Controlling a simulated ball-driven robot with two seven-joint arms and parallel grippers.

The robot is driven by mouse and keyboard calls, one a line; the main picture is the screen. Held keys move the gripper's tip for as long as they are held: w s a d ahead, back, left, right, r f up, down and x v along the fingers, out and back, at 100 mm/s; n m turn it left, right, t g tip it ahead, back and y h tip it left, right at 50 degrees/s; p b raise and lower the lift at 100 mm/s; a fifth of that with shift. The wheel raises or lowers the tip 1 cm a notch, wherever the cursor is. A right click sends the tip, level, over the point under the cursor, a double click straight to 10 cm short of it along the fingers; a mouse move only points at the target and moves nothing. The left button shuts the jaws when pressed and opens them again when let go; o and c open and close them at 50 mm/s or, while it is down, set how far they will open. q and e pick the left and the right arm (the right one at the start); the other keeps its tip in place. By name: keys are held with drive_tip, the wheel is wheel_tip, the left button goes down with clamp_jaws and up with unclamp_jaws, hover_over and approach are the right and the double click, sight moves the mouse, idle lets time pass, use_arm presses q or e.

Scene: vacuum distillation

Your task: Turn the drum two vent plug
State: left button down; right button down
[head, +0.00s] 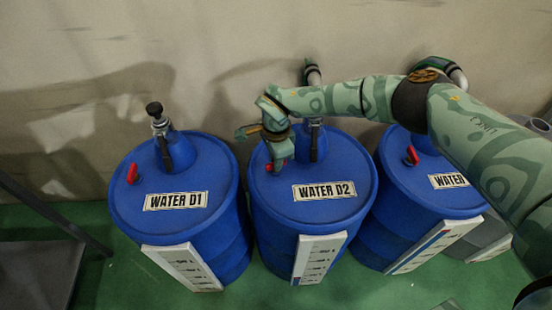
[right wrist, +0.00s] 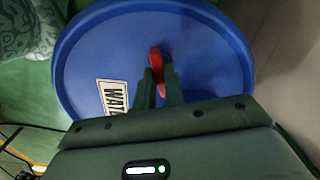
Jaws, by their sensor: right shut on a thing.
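Drum two (head: 335,172) is a blue drum labelled "WATER D2", standing between two like drums. Its red vent plug (right wrist: 156,58) sits on the lid, and in the right wrist view it shows between the fingers of my right gripper (right wrist: 160,88). My right gripper (head: 277,158) is over the left part of the lid in the head view and is shut on the plug. The gripper hides much of the plug in the head view. My left gripper is in neither view.
Drum one (head: 186,172) stands at the left and a third blue drum (head: 400,172) at the right, each with a red plug. A black-capped fitting (head: 157,118) rises from drum one. A wall is close behind. A dark frame (head: 45,262) stands at the lower left.

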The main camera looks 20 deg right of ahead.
drive_tip(key=shift+n, duration=0.8)
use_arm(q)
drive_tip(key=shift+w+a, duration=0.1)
use_arm(e)
drive_tip(key=c, duration=1.5)
unclamp_jaws()
